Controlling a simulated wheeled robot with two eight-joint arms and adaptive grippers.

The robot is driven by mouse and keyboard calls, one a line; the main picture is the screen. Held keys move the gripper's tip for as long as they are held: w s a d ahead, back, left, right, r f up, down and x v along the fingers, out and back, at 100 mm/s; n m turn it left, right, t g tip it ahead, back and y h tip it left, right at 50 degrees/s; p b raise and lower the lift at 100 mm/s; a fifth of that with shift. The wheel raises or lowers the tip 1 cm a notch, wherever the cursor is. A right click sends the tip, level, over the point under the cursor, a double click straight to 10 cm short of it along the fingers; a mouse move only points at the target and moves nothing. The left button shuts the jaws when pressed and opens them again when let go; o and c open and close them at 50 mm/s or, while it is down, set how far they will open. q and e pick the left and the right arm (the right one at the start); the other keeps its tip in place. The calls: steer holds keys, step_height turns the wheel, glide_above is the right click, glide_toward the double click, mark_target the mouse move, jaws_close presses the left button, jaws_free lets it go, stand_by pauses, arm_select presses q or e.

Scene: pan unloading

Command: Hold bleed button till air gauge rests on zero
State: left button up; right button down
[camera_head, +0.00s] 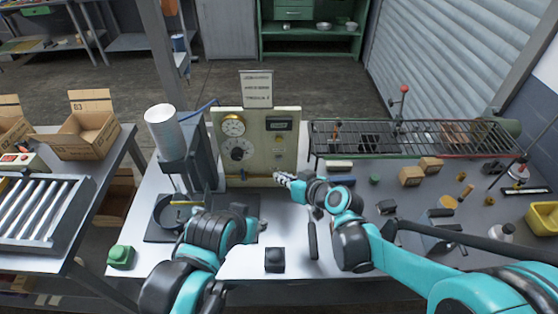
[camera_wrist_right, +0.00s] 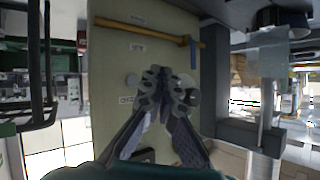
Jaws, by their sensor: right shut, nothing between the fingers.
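The beige test panel (camera_head: 285,118) stands upright at the back of the bench. Two round dials sit on its left half, an upper gauge (camera_head: 233,126) and a lower dial (camera_head: 237,150); their needles are too small to read. My right gripper (camera_head: 279,177) is at the panel's lower right, shut and empty. In the right wrist view its fingertips (camera_wrist_right: 166,82) are before the panel face, between a pale round button (camera_wrist_right: 131,80) and a round knob (camera_wrist_right: 193,90) partly behind the fingers. I cannot tell which is the bleed button, or whether the fingers touch. My left gripper (camera_head: 250,222) is low over the bench, its jaws unclear.
A yellow pipe (camera_wrist_right: 150,31) runs along the panel's lower part. A white cylinder (camera_head: 161,123) on a dark stand is left of the panel. A wire rack (camera_head: 410,136) and several small blocks are to the right. A black block (camera_head: 275,260) lies at the front.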

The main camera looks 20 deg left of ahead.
steer(key=shift+w+a, duration=0.25)
steer(key=shift+w, duration=0.55)
steer(key=shift+w+a, duration=0.2)
steer(key=shift+w, duration=0.6)
steer(key=shift+w, duration=0.15)
steer(key=shift+w+a, duration=0.1)
steer(key=shift+w, duration=0.2)
steer(key=shift+w+a+b, duration=0.1)
steer(key=shift+w+b, duration=0.25)
steer(key=shift+w, duration=0.05)
stand_by(0.8)
steer(key=shift+s, duration=0.1)
stand_by(1.9)
steer(key=shift+s+d, duration=0.2)
steer(key=shift+s, duration=0.55)
steer(key=s, duration=0.2)
steer(key=s+d, duration=0.1)
steer(key=s, duration=0.1)
steer(key=shift+s+d, duration=0.2)
steer(key=shift+s, duration=0.2)
